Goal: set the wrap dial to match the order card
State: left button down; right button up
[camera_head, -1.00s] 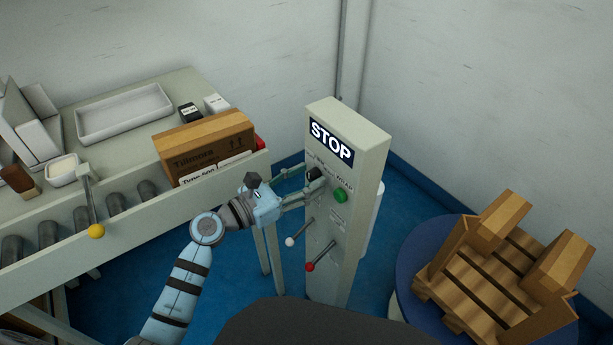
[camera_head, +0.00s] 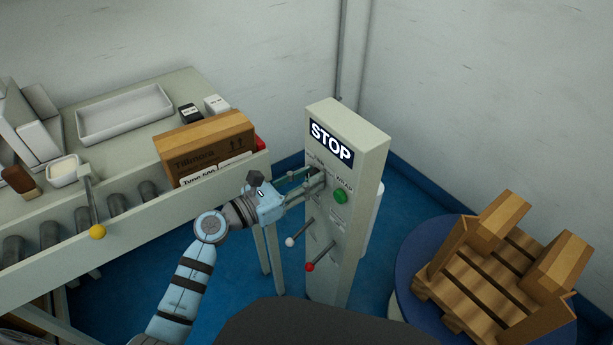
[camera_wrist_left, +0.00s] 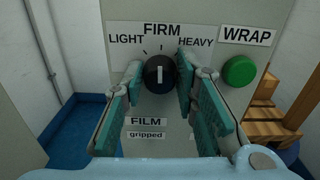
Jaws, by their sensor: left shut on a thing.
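The wrap dial (camera_wrist_left: 160,73) is a round black knob on the grey panel, with a white line pointing straight up toward FIRM, between LIGHT on the left and HEAVY on the right. My left gripper (camera_wrist_left: 158,80) has its teal-padded fingers on either side of the dial and is shut on it. In the head view the left gripper (camera_head: 314,181) reaches the upper front of the control post (camera_head: 362,160) and mostly hides the dial. No card that I can identify surely as the order card shows; a white printed card (camera_head: 205,178) leans by the carton, its small print unclear.
Right of the dial is a green button (camera_wrist_left: 239,71) under WRAP. Below on the post are a white-tipped lever (camera_head: 290,242) and a red-tipped lever (camera_head: 310,267). A roller conveyor (camera_head: 140,222) stands at left, a wooden pallet (camera_head: 480,290) on a blue turntable at right.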

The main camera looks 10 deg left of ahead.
pick_arm(q)
jog(key=n+p, duration=0.4)
jog(key=n, duration=0.1)
jog(key=shift+r, duration=0.15)
jog(key=n+p, duration=0.2)
jog(key=shift+a+n, duration=0.1)
jog(key=shift+n, duration=0.2)
pick_arm(e)
notch_tip(320, 180, up, 6)
jog(key=s+a, duration=0.1)
jog(key=a, duration=0.2)
jog(key=shift+s+m, duration=0.25)
jog(key=shift+m, duration=0.05)
pick_arm(q)
jog(key=shift+f, duration=0.2)
pick_arm(e)
jog(key=shift+d, duration=0.35)
pick_arm(q)
jog(key=c, duration=1.3)
grip_release()
jog(key=v, duration=1.2)
